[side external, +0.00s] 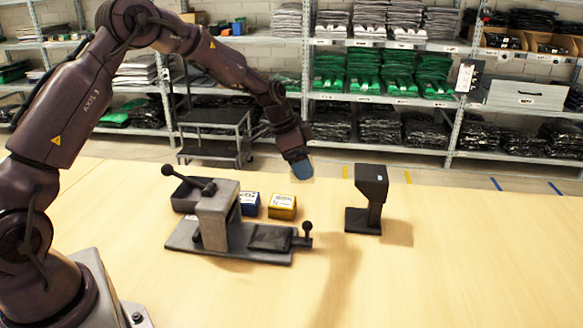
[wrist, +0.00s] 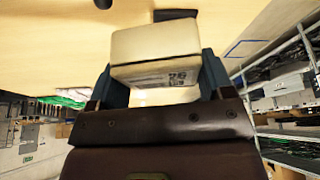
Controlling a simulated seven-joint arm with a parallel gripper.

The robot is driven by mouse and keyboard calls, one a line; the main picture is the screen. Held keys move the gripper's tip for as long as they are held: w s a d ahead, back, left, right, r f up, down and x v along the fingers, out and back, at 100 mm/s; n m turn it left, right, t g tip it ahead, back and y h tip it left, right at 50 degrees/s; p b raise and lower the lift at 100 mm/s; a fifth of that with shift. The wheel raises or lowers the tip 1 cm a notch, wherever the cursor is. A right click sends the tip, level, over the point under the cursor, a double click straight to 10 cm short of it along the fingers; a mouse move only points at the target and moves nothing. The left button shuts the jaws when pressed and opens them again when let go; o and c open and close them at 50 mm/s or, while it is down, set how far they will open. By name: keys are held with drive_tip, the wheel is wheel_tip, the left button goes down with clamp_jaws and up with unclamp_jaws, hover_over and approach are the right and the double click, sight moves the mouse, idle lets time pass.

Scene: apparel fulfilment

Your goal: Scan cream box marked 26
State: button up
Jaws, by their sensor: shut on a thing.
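My gripper (wrist: 160,82) is shut on the cream box (wrist: 156,42) in the wrist view, with one blue finger on each side. Dark printing that looks like 26 shows on the box face toward the wrist camera.
A grey press-like device (side external: 215,215) with black-knobbed levers stands left of the scanner. A yellow box (side external: 282,207) and a blue box (side external: 249,204) sit behind it, beside a dark tray (side external: 185,197). The table (side external: 480,265) is clear at right.

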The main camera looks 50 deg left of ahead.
drive_tip(key=m, duration=0.1)
drive_tip(key=w+a+r+m, duration=0.1)
drive_tip(key=w+m+g+h, duration=0.1)
drive_tip(key=shift+a+r+m, duration=0.25)
drive_tip(key=shift+a+m, duration=0.1)
drive_tip(key=shift+m, duration=0.05)
wheel_tip(320, 180, down, 13)
drive_tip(key=shift+r, duration=0.15)
drive_tip(key=w+d+f, duration=0.2)
drive_tip(key=w, duration=0.1)
drive_tip(key=w+d+f, duration=0.1)
drive_tip(key=shift+w+f, duration=0.3)
drive_tip(key=shift+f, duration=0.1)
drive_tip(key=s+a+r, duration=0.3)
drive_tip(key=r, duration=0.2)
drive_tip(key=shift+r, duration=0.35)
